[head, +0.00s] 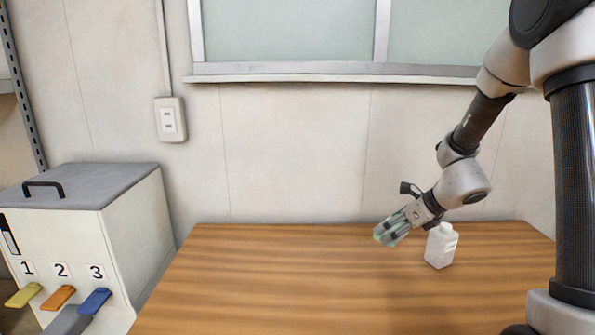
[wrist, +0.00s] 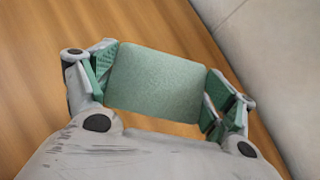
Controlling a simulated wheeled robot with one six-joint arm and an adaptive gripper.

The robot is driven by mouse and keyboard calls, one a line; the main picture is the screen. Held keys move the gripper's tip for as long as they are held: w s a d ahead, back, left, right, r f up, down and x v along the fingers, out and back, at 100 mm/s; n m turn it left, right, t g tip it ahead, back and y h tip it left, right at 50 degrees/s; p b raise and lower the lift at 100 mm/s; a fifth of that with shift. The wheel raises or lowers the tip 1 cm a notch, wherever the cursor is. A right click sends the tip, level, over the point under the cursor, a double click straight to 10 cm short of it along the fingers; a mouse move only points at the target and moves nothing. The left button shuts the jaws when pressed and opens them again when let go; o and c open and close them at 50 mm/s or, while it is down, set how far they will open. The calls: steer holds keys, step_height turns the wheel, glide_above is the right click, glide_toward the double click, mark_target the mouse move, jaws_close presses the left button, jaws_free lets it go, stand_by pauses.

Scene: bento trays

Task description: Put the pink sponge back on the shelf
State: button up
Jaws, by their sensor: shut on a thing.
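My gripper (wrist: 156,90) is shut on a green sponge-like block (wrist: 155,82). The block sits between the two fingers, whose pads are also green. In the head view my gripper (head: 391,231) points down and to the left near the back of the wooden table, and the green block (head: 380,237) shows only slightly at its tip. I cannot tell its exact height above the table. No pink sponge shows in either view. A grey perforated metal upright (head: 24,85), perhaps part of a shelf, stands at the far left edge of the head view.
A white bottle (head: 440,246) stands on the wooden table (head: 260,280), just right of my gripper. A white box (head: 135,240) with numbered coloured levers stands left of the table. The wall runs behind. The table's left and middle are clear.

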steer(key=w+d+r+m+t+h, duration=0.2)
steer(key=w+d+r+m+h, duration=0.1)
steer(key=w+r+m, duration=0.2)
steer(key=shift+w+d+r, duration=0.15)
steer(key=shift+w+r, duration=0.05)
steer(key=shift+w, duration=0.25)
steer(key=shift+s, duration=0.1)
